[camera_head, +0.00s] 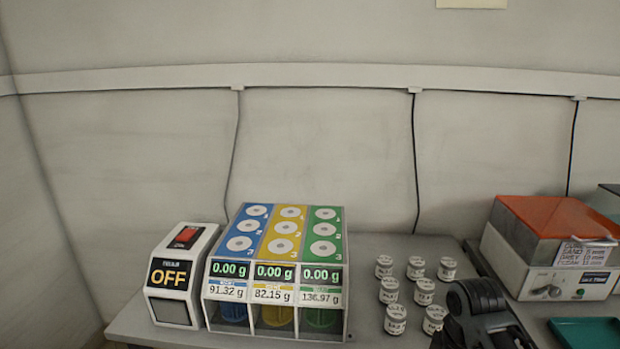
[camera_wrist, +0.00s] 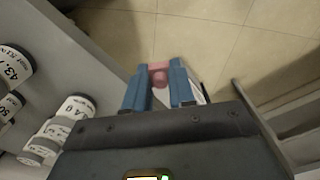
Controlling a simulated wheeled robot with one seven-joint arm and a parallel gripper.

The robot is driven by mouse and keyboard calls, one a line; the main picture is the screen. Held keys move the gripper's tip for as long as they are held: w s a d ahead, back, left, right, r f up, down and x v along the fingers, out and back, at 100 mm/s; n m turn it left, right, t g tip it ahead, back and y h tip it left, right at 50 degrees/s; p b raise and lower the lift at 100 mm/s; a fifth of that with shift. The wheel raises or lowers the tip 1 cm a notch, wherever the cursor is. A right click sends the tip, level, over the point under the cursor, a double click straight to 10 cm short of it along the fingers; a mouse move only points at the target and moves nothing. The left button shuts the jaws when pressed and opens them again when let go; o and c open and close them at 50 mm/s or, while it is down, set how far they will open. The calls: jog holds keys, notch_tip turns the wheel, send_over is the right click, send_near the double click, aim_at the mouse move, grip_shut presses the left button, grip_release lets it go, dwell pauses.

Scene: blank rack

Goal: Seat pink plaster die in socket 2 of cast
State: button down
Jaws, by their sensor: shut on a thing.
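My gripper (camera_wrist: 157,84) has two blue fingers and is shut on a small pink piece, the pink plaster die (camera_wrist: 158,76), at the fingertips in the wrist view. A rounded pink stub of it faces the camera between the fingers; the fingers hide its sides. Tiled floor shows behind and beyond the die, past the bench edge. In the head view only a dark part of my arm shows at the bottom right; the fingertips and the die are out of sight there. I cannot make out a cast with sockets in either view.
Several small labelled jars (camera_head: 389,291) stand on the grey bench (camera_head: 450,248), left of the gripper in the wrist view. A three-colour dispenser (camera_head: 278,270) and a switch box reading OFF (camera_head: 180,275) are left. An orange-topped box (camera_head: 555,235) and teal tray (camera_head: 588,332) are right.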

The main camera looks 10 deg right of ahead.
jog(key=s+a+f+m, duration=0.1)
jog(key=a+f+m, duration=0.1)
jog(key=a+m, duration=0.2)
jog(key=s+a+f+m, duration=0.1)
jog(key=a+f+m, duration=0.1)
jog(key=a+m, duration=0.3)
jog(key=shift+a+f, duration=0.4)
jog(key=shift+a, duration=1.45)
